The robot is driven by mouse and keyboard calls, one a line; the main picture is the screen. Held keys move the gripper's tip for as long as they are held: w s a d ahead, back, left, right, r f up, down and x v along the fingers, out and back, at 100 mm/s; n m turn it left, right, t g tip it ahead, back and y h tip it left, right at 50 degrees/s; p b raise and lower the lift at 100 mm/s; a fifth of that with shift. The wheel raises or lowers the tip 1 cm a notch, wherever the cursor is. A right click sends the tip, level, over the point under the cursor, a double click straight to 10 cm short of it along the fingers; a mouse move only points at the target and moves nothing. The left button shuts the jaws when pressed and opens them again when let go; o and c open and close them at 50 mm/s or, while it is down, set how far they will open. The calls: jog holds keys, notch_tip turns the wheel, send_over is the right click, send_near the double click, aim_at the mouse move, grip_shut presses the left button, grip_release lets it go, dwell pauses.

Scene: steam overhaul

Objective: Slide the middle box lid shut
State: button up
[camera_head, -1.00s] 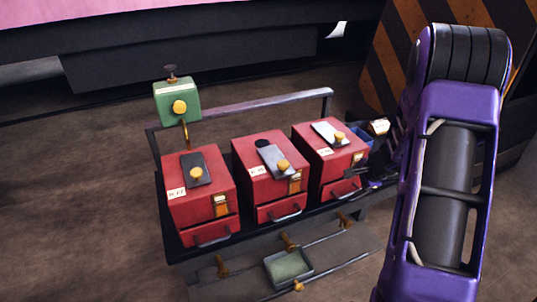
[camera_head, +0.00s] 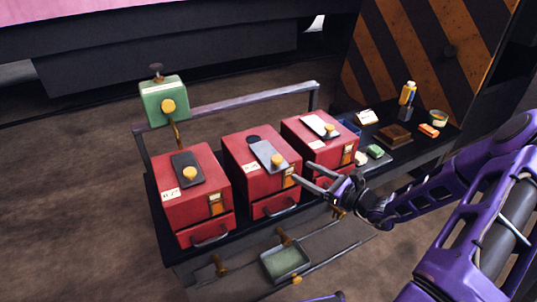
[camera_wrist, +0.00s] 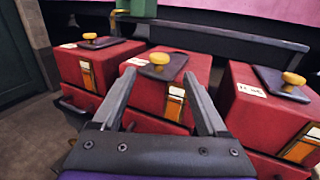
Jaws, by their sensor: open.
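The middle red box (camera_head: 247,178) stands between two similar boxes. Its flat grey lid (camera_head: 265,152) carries a yellow knob (camera_head: 279,161) and sits toward the front, leaving a round dark opening (camera_head: 254,139) showing behind it. My gripper (camera_head: 301,171) is open and empty, in front of and to the right of the middle box, with its fingers pointing at the boxes. In the wrist view, the lid (camera_wrist: 174,68) and knob (camera_wrist: 159,59) of the middle box appear between and beyond the open fingertips (camera_wrist: 158,75). The opening cannot be made out there.
The left box (camera_head: 190,212) and right box (camera_head: 318,150) have lids with yellow knobs too. A green device (camera_head: 163,102) stands behind the left box, beside a rear rail (camera_head: 240,101). Small items, including a yellow bottle (camera_head: 408,92), occupy the bench at right. Below is a shallow tray (camera_head: 285,262).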

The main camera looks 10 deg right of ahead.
aim_at(274, 156)
jog(key=x, duration=1.4)
jog(key=shift+a+b, duration=0.1)
jog(key=shift+b, duration=0.2)
grip_shut()
dwell(0.6)
